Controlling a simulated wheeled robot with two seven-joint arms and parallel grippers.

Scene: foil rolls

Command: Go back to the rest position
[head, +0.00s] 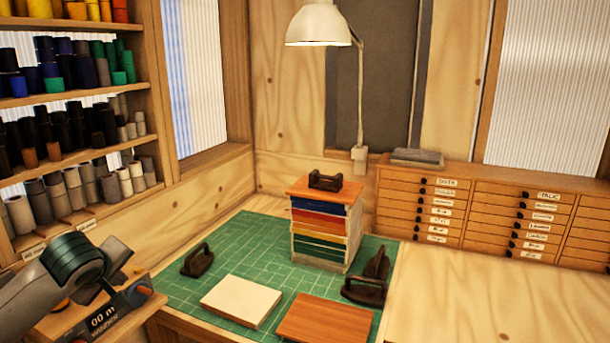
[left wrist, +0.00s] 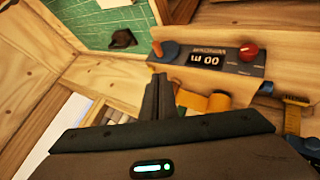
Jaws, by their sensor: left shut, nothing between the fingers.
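My left arm comes in at the lower left of the head view, and my left gripper (head: 92,288) hangs over the small machine there. In the left wrist view its dark fingers (left wrist: 158,97) are together with nothing between them. The machine (head: 112,316) has a panel reading "00 m" and also shows in the left wrist view (left wrist: 205,60), with a red knob and a blue knob. An orange roll-like piece (left wrist: 205,101) lies just beyond the fingers. My right gripper is not in view.
Shelves (head: 78,95) of coloured rolls stand at the left. A green cutting mat (head: 235,235) holds a pale block (head: 241,301), a brown board (head: 326,320), a stack of coloured pieces (head: 320,230) and dark iron-like tools (head: 197,262). The bench is clear at right; a lamp (head: 318,24) overhangs.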

